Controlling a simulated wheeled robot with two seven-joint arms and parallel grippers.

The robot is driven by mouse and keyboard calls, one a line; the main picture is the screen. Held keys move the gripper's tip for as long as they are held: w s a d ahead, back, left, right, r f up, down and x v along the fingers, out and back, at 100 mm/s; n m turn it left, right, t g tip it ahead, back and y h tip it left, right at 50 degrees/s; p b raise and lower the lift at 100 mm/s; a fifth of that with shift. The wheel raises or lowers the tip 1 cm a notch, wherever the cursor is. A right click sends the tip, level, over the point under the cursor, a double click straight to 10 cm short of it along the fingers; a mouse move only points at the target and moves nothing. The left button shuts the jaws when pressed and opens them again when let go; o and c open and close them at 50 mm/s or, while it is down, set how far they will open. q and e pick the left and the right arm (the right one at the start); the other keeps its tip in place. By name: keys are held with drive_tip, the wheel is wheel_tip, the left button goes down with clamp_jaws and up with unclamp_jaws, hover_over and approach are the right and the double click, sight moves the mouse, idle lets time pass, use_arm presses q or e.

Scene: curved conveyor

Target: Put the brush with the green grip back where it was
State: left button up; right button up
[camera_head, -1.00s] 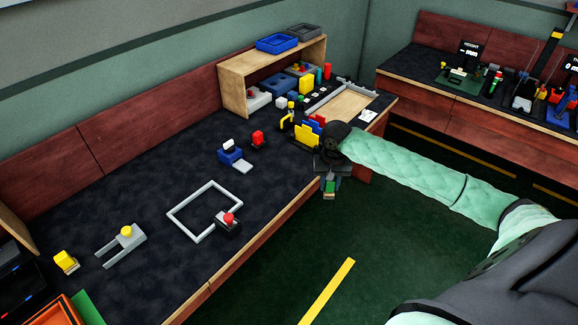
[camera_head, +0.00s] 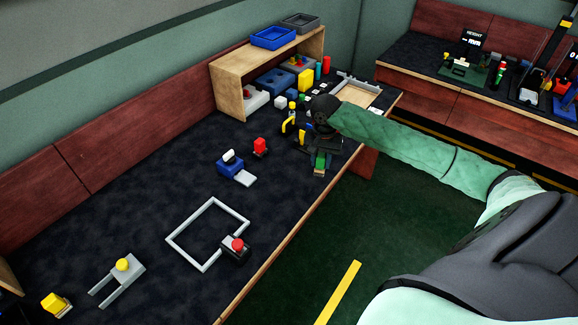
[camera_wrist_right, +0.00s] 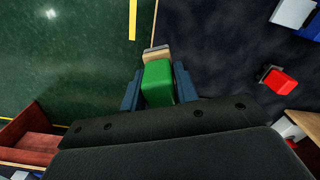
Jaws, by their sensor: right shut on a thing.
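The brush with the green grip (camera_head: 320,158) is in my right gripper (camera_head: 320,152), over the front part of the dark bench top. In the right wrist view its green grip (camera_wrist_right: 158,84) sits between the two blue-grey fingers of my right gripper (camera_wrist_right: 158,90), and a tan and grey end sticks out beyond. The brush appears above the surface near the bench's front edge; I cannot tell the exact height. My left gripper is not in view.
A red-topped block (camera_head: 260,146) and a blue device (camera_head: 232,165) stand left of my right gripper. Yellow clamp-like pieces (camera_head: 288,125) stand close behind it. A wooden shelf (camera_head: 230,88) holds bins. A grey square frame (camera_head: 187,222) lies nearer, with bare bench between.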

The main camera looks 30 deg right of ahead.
drive_tip(key=w+f+p, duration=0.1)
drive_tip(key=w+f, duration=0.1)
drive_tip(key=w, duration=0.1)
drive_tip(key=w+a+f+p, duration=0.1)
drive_tip(key=w+f, duration=0.1)
drive_tip(key=w, duration=0.2)
drive_tip(key=w+a+f+p, duration=0.1)
drive_tip(key=w+f, duration=0.1)
drive_tip(key=w, duration=0.2)
drive_tip(key=shift+f+p, duration=0.1)
drive_tip(key=shift+p, duration=0.25)
drive_tip(key=shift+f, duration=0.4)
use_arm(q)
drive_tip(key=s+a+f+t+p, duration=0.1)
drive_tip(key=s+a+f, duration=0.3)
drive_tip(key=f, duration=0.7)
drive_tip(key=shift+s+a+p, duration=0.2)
drive_tip(key=shift+p, duration=0.2)
use_arm(e)
drive_tip(key=shift+f, duration=1.75)
drive_tip(key=o, duration=0.9)
drive_tip(key=shift+f, duration=0.1)
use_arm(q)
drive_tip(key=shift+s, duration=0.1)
use_arm(e)
drive_tip(key=shift+o, duration=0.2)
